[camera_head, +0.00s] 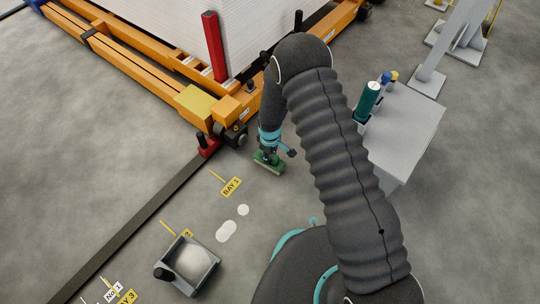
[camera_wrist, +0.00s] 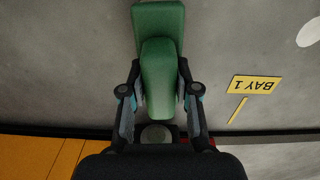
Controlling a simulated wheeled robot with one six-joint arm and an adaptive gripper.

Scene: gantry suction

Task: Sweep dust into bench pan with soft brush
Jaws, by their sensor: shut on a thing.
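My gripper (camera_head: 269,145) is shut on the soft brush (camera_head: 268,162), a green brush held low over or on the grey floor; I cannot tell whether its bristles touch. In the wrist view the green brush (camera_wrist: 158,80) fills the middle between my fingers. The bench pan (camera_head: 204,257) is a grey, open-topped pan with a dark handle on the floor at the lower left. Pale matter lies inside it. Pale round dust patches (camera_head: 227,231) lie on the floor between the pan and the brush, and one edge patch (camera_wrist: 309,32) shows in the wrist view.
An orange cart (camera_head: 190,98) carrying white sheets stands at the upper left. A dark rail (camera_head: 130,238) runs along the floor. A yellow BAY 1 marker (camera_head: 231,187) lies near the brush. A grey bench (camera_head: 411,128) with bottles is right of my arm.

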